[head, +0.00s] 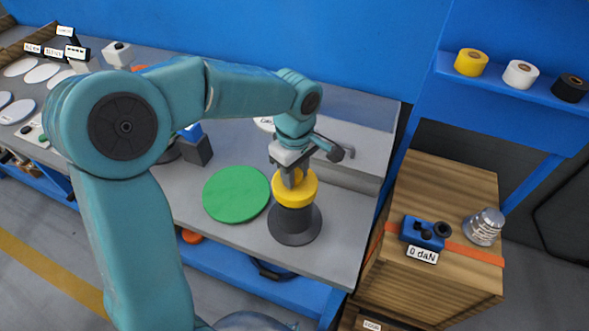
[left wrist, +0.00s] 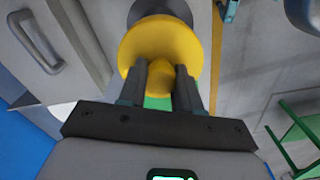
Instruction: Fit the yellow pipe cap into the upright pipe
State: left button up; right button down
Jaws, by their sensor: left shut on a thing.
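The yellow pipe cap (head: 296,190) is at the mouth of the dark grey upright pipe (head: 295,222), which stands on a wide round base on the bench. My left gripper (head: 293,178) points down from above and is shut on the cap's knob. In the left wrist view the fingers (left wrist: 174,88) grip the knob, and the cap's round flange (left wrist: 160,38) spreads beyond them. The cap hides the pipe's opening, so I cannot tell how deep it sits. My right gripper is not in view.
A green disc (head: 236,193) lies on the bench just left of the pipe. A wooden crate (head: 440,185) at the right carries a blue device (head: 423,233) and a silver part (head: 484,226). Tape rolls stand on a blue shelf (head: 510,87). The bench's front edge is close to the pipe.

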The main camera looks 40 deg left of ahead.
pick_arm(q)
jog(key=shift+f+b, duration=0.3)
jog(key=shift+f, duration=0.4)
dwell(1.2)
jog(key=shift+f+b, duration=1.8)
jog(key=shift+b, duration=0.05)
jog(key=o, duration=1.1)
jog(key=shift+o, duration=0.2)
jog(key=shift+r, duration=0.15)
notch_tip(320, 180, up, 16)
jog(key=p, duration=0.1)
